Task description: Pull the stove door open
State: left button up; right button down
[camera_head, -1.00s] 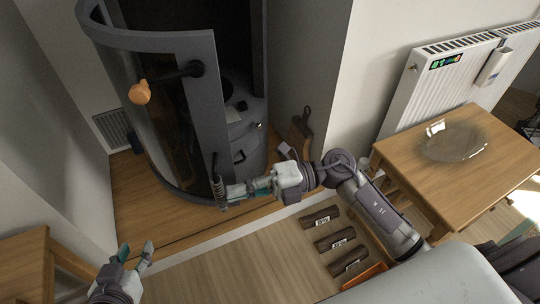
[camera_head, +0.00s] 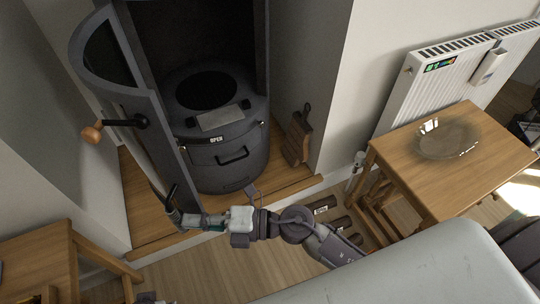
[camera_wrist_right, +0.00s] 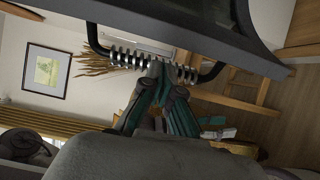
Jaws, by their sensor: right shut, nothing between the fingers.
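The dark grey stove (camera_head: 228,165) stands in the alcove with its curved glass door (camera_head: 150,100) swung wide open to the left. The opening shows a round dark top and a label reading OPEN. The door handle, a black bar with a metal coil, is at the door's lower edge; it shows large in the right wrist view (camera_wrist_right: 187,73). My right gripper (camera_head: 178,219) is at this handle, its fingertips against the coil's middle (camera_wrist_right: 158,72). It is shut with nothing held between the fingers. Only a tip of my left gripper (camera_head: 147,297) shows at the bottom edge.
A wooden-knobbed lever (camera_head: 92,133) sticks out from the door. A wooden stool (camera_head: 40,255) stands at the left. A wooden table (camera_head: 455,170) with a glass plate and a white radiator (camera_head: 450,85) are at the right. Logs (camera_head: 322,205) lie on the floor near my right arm.

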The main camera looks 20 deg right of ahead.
pick_arm(q)
jog(key=s+f+g+p, duration=0.1)
jog(key=s+f+p, duration=0.3)
jog(key=f, duration=1)
jog(key=shift+s+a+f, duration=0.25)
jog(key=shift+s+a, duration=0.1)
jog(key=shift+s, duration=0.4)
pick_arm(e)
jog(key=a+m+t+h, duration=0.2)
jog(key=a+m+t, duration=0.1)
jog(key=a, duration=1.3)
jog(key=shift+w+a+t, duration=0.25)
jog(key=shift+w+t, duration=0.1)
jog(key=shift+t, duration=0.35)
jog(key=shift+d, duration=0.1)
